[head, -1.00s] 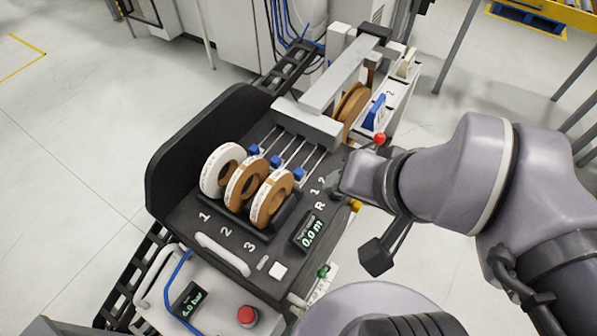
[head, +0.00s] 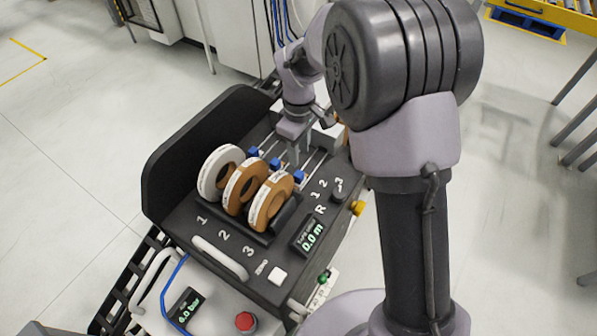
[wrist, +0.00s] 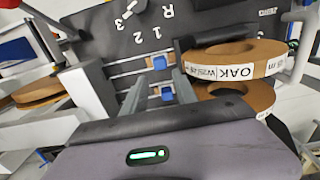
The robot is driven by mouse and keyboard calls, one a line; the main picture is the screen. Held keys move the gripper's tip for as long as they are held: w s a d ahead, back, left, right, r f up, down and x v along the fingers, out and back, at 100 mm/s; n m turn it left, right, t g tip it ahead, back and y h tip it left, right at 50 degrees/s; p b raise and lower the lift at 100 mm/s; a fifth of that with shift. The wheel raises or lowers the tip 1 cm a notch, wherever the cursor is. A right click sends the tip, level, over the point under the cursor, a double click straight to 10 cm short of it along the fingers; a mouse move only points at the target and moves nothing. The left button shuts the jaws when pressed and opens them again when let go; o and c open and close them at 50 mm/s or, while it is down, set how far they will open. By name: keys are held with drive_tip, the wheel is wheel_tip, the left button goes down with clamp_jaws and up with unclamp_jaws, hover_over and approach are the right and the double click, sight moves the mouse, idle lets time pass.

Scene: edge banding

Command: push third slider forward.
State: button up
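Three blue sliders sit on parallel rails behind the rolls: the first (head: 253,152), the second (head: 275,163) and the third (head: 299,177), which lines up with roll 3 (head: 269,203). My gripper (head: 294,160) points down over the rails, close behind the third slider. In the wrist view, my gripper's two fingers (wrist: 159,73) stand apart with nothing held between them. The third slider (wrist: 157,64) shows just past the fingertips, and another blue slider (wrist: 167,93) shows between the fingers. I cannot tell whether a finger touches a slider.
The white roll (head: 216,171) and brown roll 2 (head: 243,184) stand beside roll 3 in front of the rails. A black side guard (head: 188,146) rises at left. The selector knob (head: 338,195) and display (head: 308,236) lie at right. A roll marked OAK (wrist: 235,60) is close to the fingers.

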sight(299, 173)
wheel_tip(299, 173, down, 10)
drive_tip(key=b, duration=0.3)
drive_tip(key=shift+c, duration=0.4)
clamp_jaws()
idle(0.9)
